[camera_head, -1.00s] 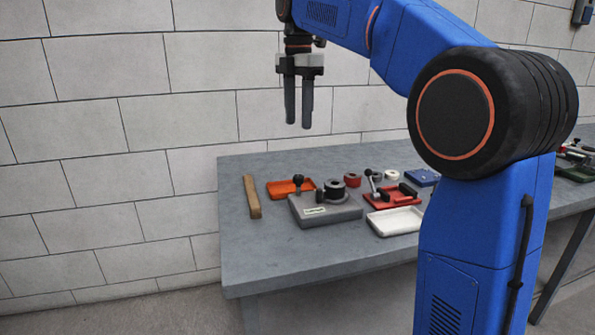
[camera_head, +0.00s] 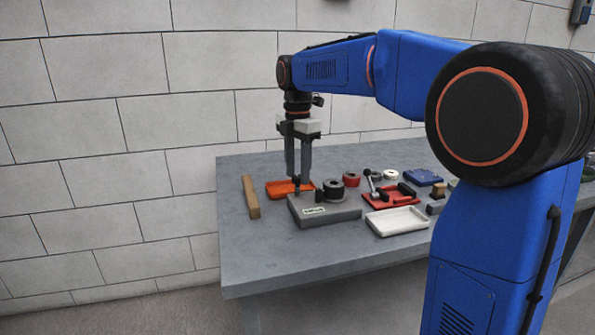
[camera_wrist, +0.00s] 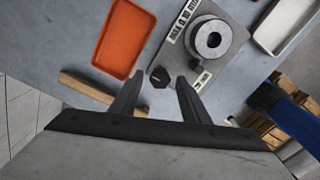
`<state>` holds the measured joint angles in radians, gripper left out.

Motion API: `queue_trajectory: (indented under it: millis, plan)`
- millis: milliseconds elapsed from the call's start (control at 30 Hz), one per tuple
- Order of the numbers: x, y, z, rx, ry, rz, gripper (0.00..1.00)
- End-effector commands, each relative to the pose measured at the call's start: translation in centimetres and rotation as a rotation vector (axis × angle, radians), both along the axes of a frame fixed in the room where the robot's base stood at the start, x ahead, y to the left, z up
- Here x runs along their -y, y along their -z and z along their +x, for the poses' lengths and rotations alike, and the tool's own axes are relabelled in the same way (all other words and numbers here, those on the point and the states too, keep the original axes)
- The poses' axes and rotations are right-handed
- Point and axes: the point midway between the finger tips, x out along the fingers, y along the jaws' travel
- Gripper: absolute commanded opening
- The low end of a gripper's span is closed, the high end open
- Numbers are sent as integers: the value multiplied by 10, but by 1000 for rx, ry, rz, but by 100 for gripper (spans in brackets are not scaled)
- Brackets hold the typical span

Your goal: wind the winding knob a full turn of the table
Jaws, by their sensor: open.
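The winding knob (camera_wrist: 160,77) is a small black knob at one end of a grey fixture block (camera_head: 330,211) on the table. The block also carries a dark round drum (camera_head: 334,188), seen from above as a grey ring in the wrist view (camera_wrist: 211,39). My gripper (camera_head: 298,178) points straight down over the knob end of the block. In the wrist view its two fingers are apart, with the knob showing in the gap between the tips and nothing gripped. Whether the tips reach down beside the knob or stop just above it, I cannot tell.
An orange tray (camera_head: 279,189) lies close behind the knob, and a wooden bar (camera_head: 251,197) lies to the left. A white tray (camera_head: 397,221) and a red fixture (camera_head: 389,196) stand to the right. The table's front left is clear.

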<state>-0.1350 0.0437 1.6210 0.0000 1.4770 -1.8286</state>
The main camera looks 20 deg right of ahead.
Motion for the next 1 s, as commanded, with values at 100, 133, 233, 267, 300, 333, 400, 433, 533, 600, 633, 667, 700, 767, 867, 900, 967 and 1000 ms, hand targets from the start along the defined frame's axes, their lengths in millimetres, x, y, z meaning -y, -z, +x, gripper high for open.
queue_trajectory:
  millis: [100, 133, 233, 267, 300, 333, 400, 433, 533, 600, 633, 667, 700, 767, 867, 900, 967, 1000]
  plan:
    - [0, 3, 0, 0, 0, 0, 42]
    - [0, 4, 0, 0, 0, 0, 42]
    - [0, 4, 0, 1, 0, 0, 42]
    - [0, 4, 0, 0, 0, 0, 42]
    - [0, 4, 0, 0, 0, 0, 42]
    - [0, 4, 0, 0, 0, 0, 42]
    - [0, 4, 0, 0, 0, 0, 28]
    - [0, 4, 0, 0, 0, 0, 20]
    - [0, 4, 0, 0, 0, 0, 1]
    - [0, 4, 0, 0, 0, 0, 1]
    - [0, 4, 0, 0, 1, 0, 1]
    - [0, 3, 0, 0, 2, 0, 1]
    - [0, 3, 0, 0, 4, 0, 1]
    - [0, 4, 0, 0, 12, 0, 1]
    - [0, 4, 0, 0, 35, 0, 1]
    - [0, 3, 0, 0, 50, 0, 1]
    - [0, 3, 0, 0, 78, 0, 1]
    - [0, 3, 0, 0, 99, 0, 1]
